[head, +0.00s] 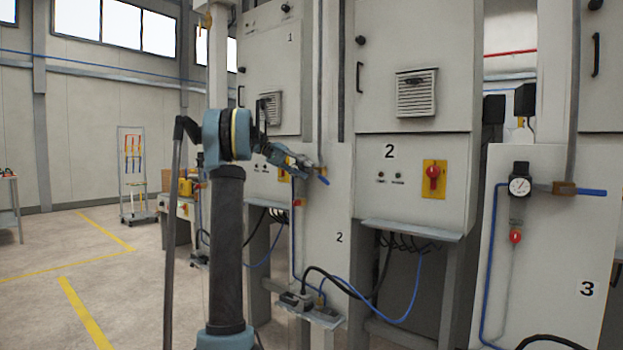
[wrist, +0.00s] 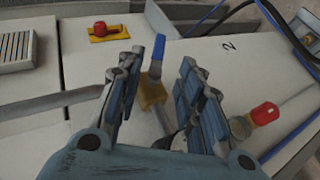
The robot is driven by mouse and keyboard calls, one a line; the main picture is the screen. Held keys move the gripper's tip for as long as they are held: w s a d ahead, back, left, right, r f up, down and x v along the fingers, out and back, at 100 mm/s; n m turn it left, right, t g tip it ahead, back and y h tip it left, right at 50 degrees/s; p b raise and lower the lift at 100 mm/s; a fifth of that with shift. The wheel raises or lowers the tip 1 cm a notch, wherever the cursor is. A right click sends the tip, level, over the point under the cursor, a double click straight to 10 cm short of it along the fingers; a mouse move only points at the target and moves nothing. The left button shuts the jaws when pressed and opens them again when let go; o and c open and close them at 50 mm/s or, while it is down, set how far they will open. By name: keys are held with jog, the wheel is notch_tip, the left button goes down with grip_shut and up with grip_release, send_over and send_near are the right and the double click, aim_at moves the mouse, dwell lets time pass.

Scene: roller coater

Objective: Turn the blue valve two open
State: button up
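The blue valve handle (wrist: 158,52) on panel two stands on a brass valve body (wrist: 152,92) in the wrist view. My gripper (wrist: 161,62) is open, with one finger left of the valve and one right of it. Gaps show on both sides, so neither finger appears to touch the handle. In the head view my gripper (head: 306,163) is at the upper part of the panel marked 2 (head: 330,262). The blue handle (head: 323,180) shows just past the fingertips. The valve body is mostly hidden there by the gripper.
A red knob (wrist: 264,113) is right of my right finger. A red switch (wrist: 100,29) on a yellow plate is at the upper left. Panel three (head: 560,285) carries another blue handle (head: 592,192) and a gauge (head: 520,187). The floor at left is mostly clear.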

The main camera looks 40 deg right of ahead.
jog(key=shift+v, duration=1.9)
jog(key=shift+c, duration=0.5)
